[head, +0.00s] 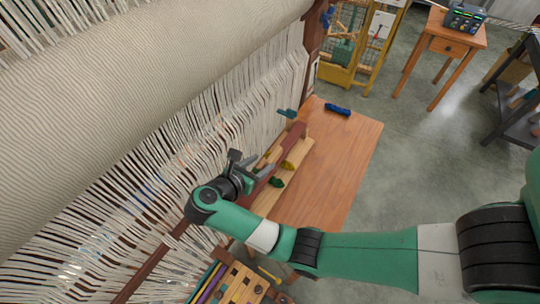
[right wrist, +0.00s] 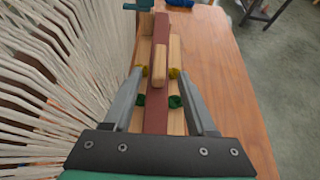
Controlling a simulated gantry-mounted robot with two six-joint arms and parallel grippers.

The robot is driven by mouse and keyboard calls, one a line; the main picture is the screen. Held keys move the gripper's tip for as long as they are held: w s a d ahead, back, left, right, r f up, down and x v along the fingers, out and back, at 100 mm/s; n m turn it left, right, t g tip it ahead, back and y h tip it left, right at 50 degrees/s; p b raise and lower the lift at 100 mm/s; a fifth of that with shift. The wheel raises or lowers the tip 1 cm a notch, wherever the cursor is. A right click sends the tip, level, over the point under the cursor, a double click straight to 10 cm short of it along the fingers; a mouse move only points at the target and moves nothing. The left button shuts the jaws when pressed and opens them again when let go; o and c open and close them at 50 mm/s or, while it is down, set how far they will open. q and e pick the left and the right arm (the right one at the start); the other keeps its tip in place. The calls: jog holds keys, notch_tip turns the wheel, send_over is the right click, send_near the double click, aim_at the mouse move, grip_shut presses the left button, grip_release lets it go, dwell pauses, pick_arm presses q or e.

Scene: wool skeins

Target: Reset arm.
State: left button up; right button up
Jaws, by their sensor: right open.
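My right arm comes in from the right in the head view and ends at the right gripper (head: 262,172), by the loom's white threads. The right wrist view shows the gripper (right wrist: 160,80) open, its two grey fingers apart over a wooden rack (right wrist: 147,52) with a reddish-brown bar (right wrist: 180,23). A light wooden peg (right wrist: 160,62) stands up between the fingers, and I see no grip on it. Yellow (head: 287,164) and dark green (head: 277,182) wool pieces sit at the rack. My left gripper is not in view.
The rack lies on a wooden table (head: 345,150) with a blue skein (head: 337,109) at its far end. The table's right side is bare. The loom threads (head: 225,115) stand close on the left. A small side table (head: 455,35) stands far off.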

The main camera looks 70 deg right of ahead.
jog(key=shift+p+v, duration=0.5)
jog(key=shift+v, duration=0.55)
jog(key=shift+w+a+r, duration=0.1)
jog(key=shift+a+r, duration=0.15)
jog(key=shift+a, duration=0.2)
jog(key=shift+d, duration=0.1)
